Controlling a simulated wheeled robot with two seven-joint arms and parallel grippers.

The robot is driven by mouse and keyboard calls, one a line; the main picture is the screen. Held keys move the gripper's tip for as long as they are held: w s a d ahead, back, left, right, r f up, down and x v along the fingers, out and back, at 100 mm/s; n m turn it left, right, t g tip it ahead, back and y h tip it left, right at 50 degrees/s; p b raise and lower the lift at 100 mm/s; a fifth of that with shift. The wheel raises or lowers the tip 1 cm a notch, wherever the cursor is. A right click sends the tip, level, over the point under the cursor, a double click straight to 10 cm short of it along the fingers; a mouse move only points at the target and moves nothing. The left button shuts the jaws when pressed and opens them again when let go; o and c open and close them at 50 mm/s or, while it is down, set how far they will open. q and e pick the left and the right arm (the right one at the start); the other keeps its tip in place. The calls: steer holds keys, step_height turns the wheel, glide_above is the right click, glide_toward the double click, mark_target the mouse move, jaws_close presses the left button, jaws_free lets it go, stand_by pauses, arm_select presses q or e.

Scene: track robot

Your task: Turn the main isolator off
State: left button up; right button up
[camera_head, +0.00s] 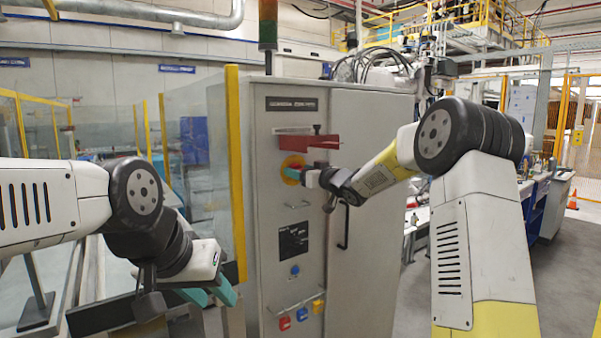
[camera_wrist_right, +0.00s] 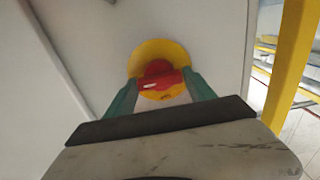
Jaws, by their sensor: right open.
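The main isolator is a red rotary handle on a yellow round plate (camera_head: 291,163) on the front of the grey cabinet (camera_head: 262,220). In the right wrist view the red handle (camera_wrist_right: 160,76) lies nearly level across the yellow plate (camera_wrist_right: 150,52). My right gripper (camera_wrist_right: 161,84) is open, with one teal finger by each end of the handle; I cannot tell whether they touch it. In the head view my right gripper (camera_head: 297,174) hides part of the isolator. My left gripper (camera_head: 213,296) is open and empty, low in front of the cabinet's left side.
A red bracket (camera_head: 320,142) juts out just above the isolator. A blue button (camera_head: 295,270) and a rail with coloured tags (camera_head: 302,314) are lower down. A door handle (camera_head: 343,228) is on the right. A yellow post (camera_head: 235,160) with clear guarding stands left.

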steer(key=shift+c, duration=0.4)
steer(key=c, duration=0.9)
steer(key=shift+c, duration=0.2)
